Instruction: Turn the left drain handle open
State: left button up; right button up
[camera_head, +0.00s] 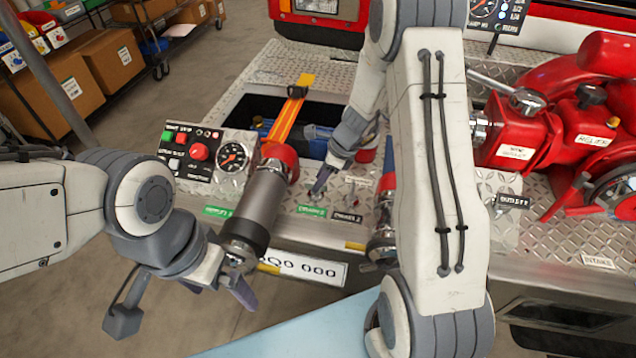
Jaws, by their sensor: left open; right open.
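Two small labels sit on the diamond-plate bumper: a green one (311,211) and a dark one (347,217), their text too small to read surely. A small lever (354,186) stands behind the dark label. The left drain handle is not clearly visible; the area behind the green label is partly covered by my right gripper (325,178). That gripper is open, with its fingertips low over the plate just behind the green label. I cannot tell whether it touches a handle. My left gripper (220,287) is open and empty, in front of the bumper beneath a grey cylinder.
The grey cylinder (259,205) with a red collar juts from the bumper near my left gripper. A switch panel with a gauge (233,156) is behind it. A red pump (525,140) fills the right side. My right arm covers the middle.

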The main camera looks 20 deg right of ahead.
jog(key=shift+x, duration=0.75)
grip_shut()
